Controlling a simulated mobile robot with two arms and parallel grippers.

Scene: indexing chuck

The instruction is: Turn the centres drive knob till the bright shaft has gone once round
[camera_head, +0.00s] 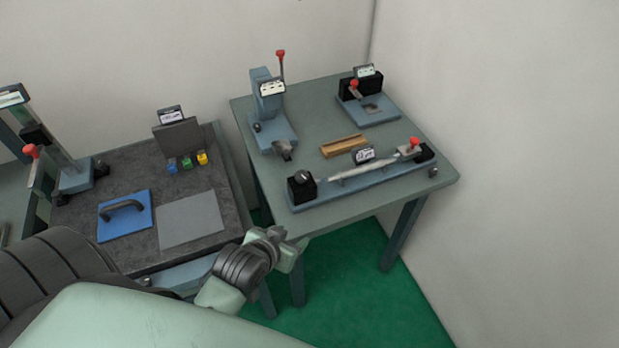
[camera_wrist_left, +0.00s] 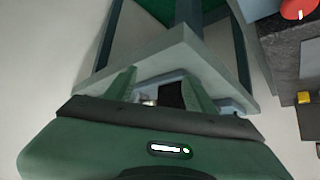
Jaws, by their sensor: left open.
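The centres stand as a long blue bed (camera_head: 345,188) along the front of the right-hand table. A black block (camera_head: 301,191) with a pale round knob (camera_head: 303,176) is at its left end. The bright shaft (camera_head: 362,169) lies above the bed, reaching to the right-end support with a red knob (camera_head: 414,142). My left gripper (camera_head: 287,243) is in front of the table's near left corner, apart from the centres. In the left wrist view its open fingers (camera_wrist_left: 160,92) have nothing gripped; a black block (camera_wrist_left: 171,95) and a small bright part (camera_wrist_left: 149,101) show beyond them. My right gripper is not in view.
The right-hand table (camera_head: 225,174) stands at a corner of the walls. It also holds a blue press-like device (camera_head: 268,105), a wooden block (camera_head: 344,146) and another blue fixture (camera_head: 371,106). A dark bench (camera_head: 130,180) with a blue plate (camera_head: 125,222) is left.

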